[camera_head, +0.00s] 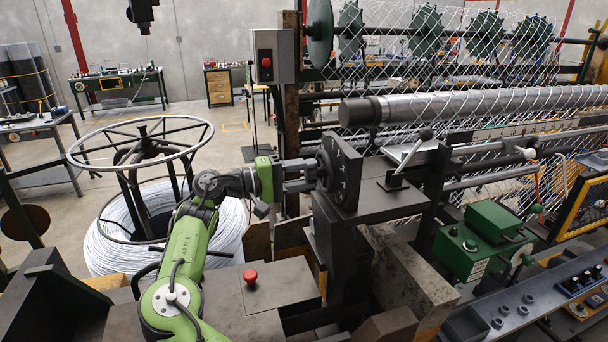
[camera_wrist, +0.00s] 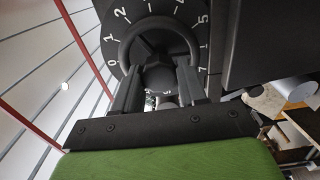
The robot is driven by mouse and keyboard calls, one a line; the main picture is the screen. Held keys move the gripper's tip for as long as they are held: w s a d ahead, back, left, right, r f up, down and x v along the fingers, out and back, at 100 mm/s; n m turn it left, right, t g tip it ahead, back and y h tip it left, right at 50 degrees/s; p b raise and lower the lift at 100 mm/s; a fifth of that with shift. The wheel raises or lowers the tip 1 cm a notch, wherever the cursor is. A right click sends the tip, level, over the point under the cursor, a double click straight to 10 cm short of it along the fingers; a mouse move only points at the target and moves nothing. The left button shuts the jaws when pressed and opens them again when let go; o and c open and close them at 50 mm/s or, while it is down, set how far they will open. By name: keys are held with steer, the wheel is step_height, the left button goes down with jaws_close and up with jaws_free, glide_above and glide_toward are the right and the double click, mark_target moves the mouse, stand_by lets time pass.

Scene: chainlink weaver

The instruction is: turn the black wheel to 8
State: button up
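The black wheel (camera_wrist: 120,25) fills the top of the wrist view, with white digits around its dark face. A 0 and 1 show at its left, a 2 at upper left and a 5 at upper right. I see no 8 clearly. In the head view the wheel (camera_head: 346,170) stands upright on a dark block, seen edge-on. My gripper (camera_head: 316,172) reaches it from the left. In the wrist view its fingers (camera_wrist: 160,70) lie either side of the wheel's dark central hub. Whether they press on the hub is hard to tell, dark against dark.
A red button (camera_head: 250,276) sits on a dark box below. A grey switch box (camera_head: 272,56) is above my gripper. A lever (camera_head: 408,155) and a steel roller (camera_head: 440,106) lie right of the wheel.

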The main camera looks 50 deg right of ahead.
steer(key=o, duration=0.4)
steer(key=v, duration=1.5)
steer(key=shift+a, duration=0.35)
steer(key=shift+w, duration=0.15)
